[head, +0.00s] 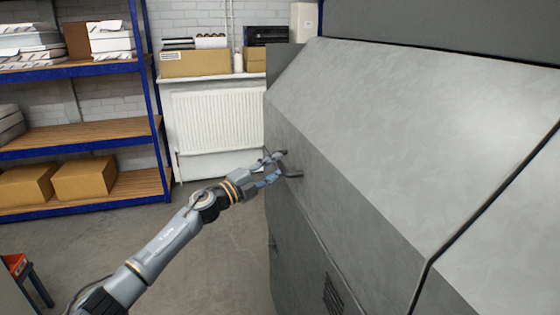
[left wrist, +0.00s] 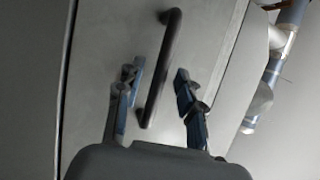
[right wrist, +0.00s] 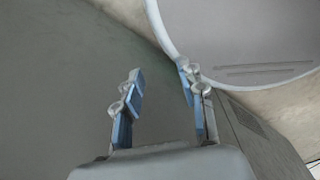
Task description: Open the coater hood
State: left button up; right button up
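The coater hood (head: 400,110) is a large grey sloped cover on the right in the head view, and it looks closed. A dark bar handle (head: 293,174) sticks out at its left part. My left gripper (head: 277,166) is at this handle. In the left wrist view the handle (left wrist: 161,70) runs lengthwise between the two fingers of my left gripper (left wrist: 160,69), which are open with a gap on each side. My right gripper (right wrist: 162,70) is open and empty in the right wrist view. It is outside the head view.
A blue shelf rack (head: 80,140) with boxes and paper stacks stands at the left. A white radiator (head: 215,120) is on the back wall under a ledge with boxes. The floor (head: 215,240) between the rack and the coater is clear.

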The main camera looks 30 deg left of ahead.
pick_arm(q)
jog(key=shift+x, duration=1)
grip_shut()
